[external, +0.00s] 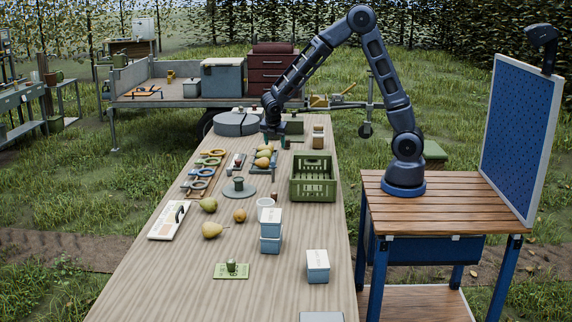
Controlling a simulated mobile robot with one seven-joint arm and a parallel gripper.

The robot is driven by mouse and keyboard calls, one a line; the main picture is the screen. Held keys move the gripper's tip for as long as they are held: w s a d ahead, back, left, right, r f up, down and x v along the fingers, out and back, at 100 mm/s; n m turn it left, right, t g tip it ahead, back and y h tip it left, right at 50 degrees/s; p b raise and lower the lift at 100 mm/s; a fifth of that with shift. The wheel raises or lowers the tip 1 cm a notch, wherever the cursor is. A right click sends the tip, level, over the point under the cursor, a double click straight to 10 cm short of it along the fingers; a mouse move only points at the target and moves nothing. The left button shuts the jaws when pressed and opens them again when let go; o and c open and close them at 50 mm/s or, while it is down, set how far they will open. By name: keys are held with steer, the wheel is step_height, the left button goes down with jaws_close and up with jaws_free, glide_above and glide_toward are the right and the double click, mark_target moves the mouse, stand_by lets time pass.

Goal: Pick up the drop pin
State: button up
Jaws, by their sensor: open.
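I cannot make out the drop pin for certain at this size. My gripper (273,137) is small in the external view, low over the far part of the long wooden table (165,283). It is open, and I see nothing held in it.
A green crate (313,178) stands on the right side of the table. A trailer (170,98) stands behind. The table's near left is clear.

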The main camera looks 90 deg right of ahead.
steer(key=n, duration=0.2)
glide_toward(273, 170)
steer(key=x, duration=0.3)
steer(key=d+x, duration=0.1)
steer(key=x, duration=0.5)
steer(key=shift+d+r, duration=0.2)
steer(key=shift+d, duration=0.2)
steer(key=c, duration=1.1)
